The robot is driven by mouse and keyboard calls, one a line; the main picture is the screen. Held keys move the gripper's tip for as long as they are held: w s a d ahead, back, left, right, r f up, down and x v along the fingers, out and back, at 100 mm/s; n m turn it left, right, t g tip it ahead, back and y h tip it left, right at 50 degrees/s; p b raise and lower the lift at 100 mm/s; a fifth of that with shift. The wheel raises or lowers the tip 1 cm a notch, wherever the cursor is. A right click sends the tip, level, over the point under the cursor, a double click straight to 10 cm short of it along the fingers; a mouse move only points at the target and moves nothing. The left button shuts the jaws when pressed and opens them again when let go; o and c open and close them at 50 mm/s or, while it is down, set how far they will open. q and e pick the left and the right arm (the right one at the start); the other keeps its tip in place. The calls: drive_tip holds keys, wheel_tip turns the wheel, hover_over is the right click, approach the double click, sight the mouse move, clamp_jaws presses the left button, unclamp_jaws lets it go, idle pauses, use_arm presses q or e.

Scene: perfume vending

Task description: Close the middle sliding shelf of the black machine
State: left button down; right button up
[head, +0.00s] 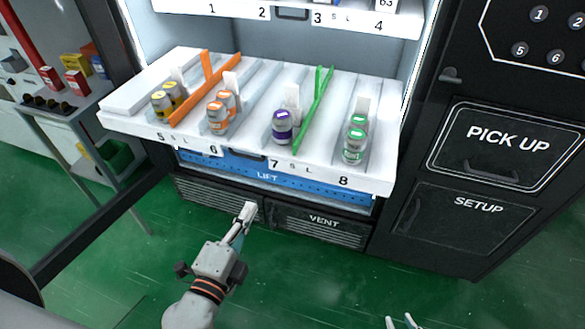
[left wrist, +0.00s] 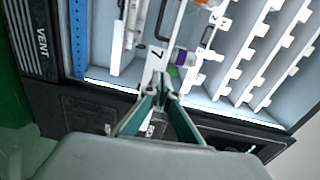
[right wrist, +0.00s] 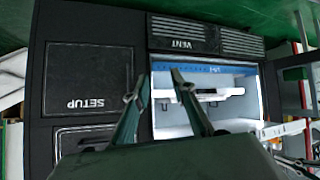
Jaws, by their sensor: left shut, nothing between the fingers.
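The black machine (head: 475,70) has its middle sliding shelf (head: 120,125), a white tray numbered 5 to 8, pulled out over the blue lift panel (head: 225,163). The shelf carries several bottles with yellow, orange, purple and green caps. A dark handle (head: 249,155) sits under its front edge. My left gripper (head: 246,211) is shut and empty, below the shelf front in the head view. In the left wrist view its fingertips (left wrist: 160,88) are close to the shelf front by label 7; I cannot tell whether they touch. My right gripper (right wrist: 157,78) is open and empty; only its fingertips (head: 403,321) show in the head view.
The upper shelf (head: 340,17) is above, numbered 1 to 4. The pick up door (head: 505,145) and setup panel (head: 470,225) are at the right. A grey side rack (head: 75,110) with boxes stands at the left. The green floor in front is clear.

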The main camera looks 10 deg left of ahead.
use_arm(q)
drive_tip(key=p, duration=0.4)
approach(277, 158)
drive_tip(key=shift+m, duration=0.4)
drive_tip(key=w, duration=0.5)
drive_tip(key=shift+w+d, duration=0.2)
drive_tip(key=shift+d, duration=0.05)
drive_tip(key=shift+w+f, duration=0.15)
drive_tip(key=shift+w, duration=0.55)
drive_tip(key=shift+w, duration=0.1)
